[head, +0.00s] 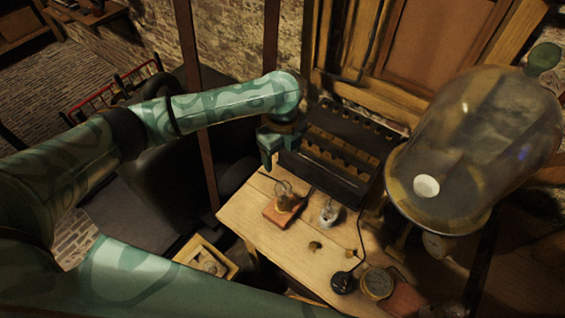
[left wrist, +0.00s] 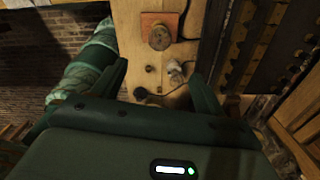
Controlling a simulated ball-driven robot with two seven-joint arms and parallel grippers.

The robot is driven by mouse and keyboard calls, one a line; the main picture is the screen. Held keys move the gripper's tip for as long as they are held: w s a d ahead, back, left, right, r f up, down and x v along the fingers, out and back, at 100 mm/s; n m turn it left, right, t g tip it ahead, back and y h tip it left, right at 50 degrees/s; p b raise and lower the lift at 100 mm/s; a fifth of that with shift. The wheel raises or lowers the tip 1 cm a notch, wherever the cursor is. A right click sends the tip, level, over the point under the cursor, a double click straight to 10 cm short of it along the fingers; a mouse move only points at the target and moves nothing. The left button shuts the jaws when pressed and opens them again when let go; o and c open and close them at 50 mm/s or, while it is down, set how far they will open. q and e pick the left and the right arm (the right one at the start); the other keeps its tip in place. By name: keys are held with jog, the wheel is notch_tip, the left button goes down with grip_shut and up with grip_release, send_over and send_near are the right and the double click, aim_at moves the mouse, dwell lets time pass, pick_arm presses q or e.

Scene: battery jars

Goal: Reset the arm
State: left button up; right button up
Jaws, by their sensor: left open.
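My left gripper (head: 272,160) hangs at the far left edge of the wooden table (head: 250,213) in the head view, beside the dark slotted rack (head: 335,185). Its fingers point down. In the left wrist view the two fingers (left wrist: 162,88) are spread apart with nothing held between them. My patterned green arm reaches in from the left. My right gripper is in neither view.
A small glass piece on a wooden base (head: 284,208) stands on the table, with a small grey object (head: 329,214) to its right. A black disc (head: 343,283) and a round gauge (head: 377,283) lie near the front. A large glass jar (head: 470,150) rises at right.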

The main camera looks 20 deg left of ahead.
pick_arm(q)
jog(key=shift+r, duration=0.9)
